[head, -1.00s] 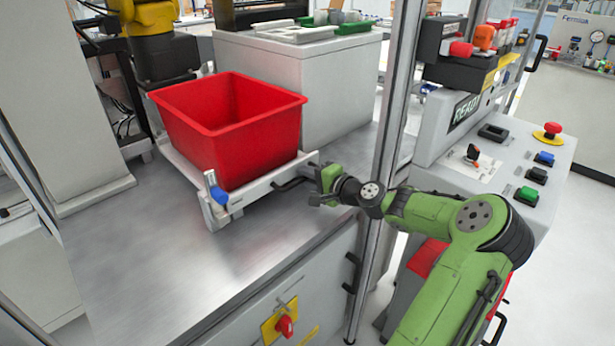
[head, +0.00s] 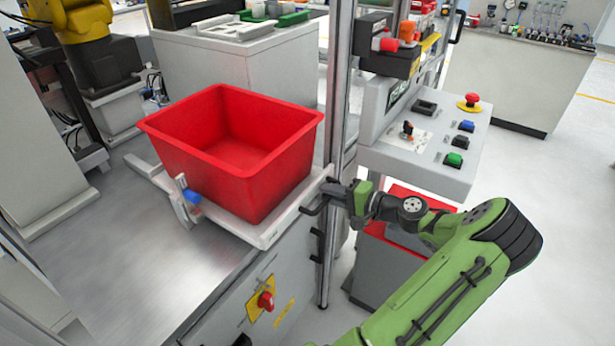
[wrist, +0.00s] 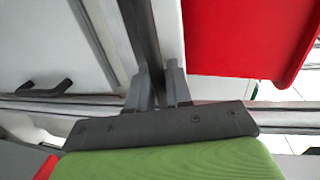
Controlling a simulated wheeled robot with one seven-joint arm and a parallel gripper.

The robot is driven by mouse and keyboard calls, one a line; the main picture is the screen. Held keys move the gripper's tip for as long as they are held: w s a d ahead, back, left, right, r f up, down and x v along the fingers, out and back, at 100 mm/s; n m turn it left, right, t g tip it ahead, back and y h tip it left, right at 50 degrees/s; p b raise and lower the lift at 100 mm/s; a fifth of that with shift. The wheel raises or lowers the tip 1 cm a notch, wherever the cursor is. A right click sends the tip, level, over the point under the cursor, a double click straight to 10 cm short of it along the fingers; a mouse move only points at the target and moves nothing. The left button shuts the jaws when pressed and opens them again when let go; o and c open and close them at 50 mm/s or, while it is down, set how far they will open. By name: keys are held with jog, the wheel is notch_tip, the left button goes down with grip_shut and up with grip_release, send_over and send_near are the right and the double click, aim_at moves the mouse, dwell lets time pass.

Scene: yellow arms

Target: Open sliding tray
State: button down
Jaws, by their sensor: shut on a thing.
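The sliding tray (head: 262,232) is a light grey frame carrying a red bin (head: 230,160). Its front edge now reaches the front edge of the metal table. A dark bar handle (head: 318,203) sticks out from the tray's front. My gripper (head: 338,196) is at this handle, at the end of the green arm. In the wrist view my gripper (wrist: 162,85) has its two grey fingers closed around the dark handle bar (wrist: 141,35). The red bin's side (wrist: 250,40) shows at the upper right there.
A vertical metal post (head: 336,120) stands right behind the handle. A control panel (head: 425,140) with buttons is to the right. The cabinet front (head: 262,300) with a red knob is below. Open floor (head: 540,230) lies at the right.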

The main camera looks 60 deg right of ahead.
jog(key=shift+f+p+v, duration=0.2)
jog(key=shift+p+v, duration=0.05)
jog(key=shift+v, duration=0.65)
jog(key=shift+f+p+v, duration=0.2)
jog(key=shift+p+v, duration=0.05)
jog(key=shift+v, duration=0.65)
jog(key=shift+f+p+v, duration=0.15)
jog(key=shift+p+v, duration=0.1)
jog(key=shift+v, duration=0.7)
jog(key=shift+s, duration=0.1)
jog(key=c, duration=1.2)
grip_release()
jog(key=shift+c, duration=0.2)
jog(key=p+v, duration=0.3)
jog(key=v, duration=1.2)
jog(key=shift+s, duration=0.4)
jog(key=shift+a, duration=0.1)
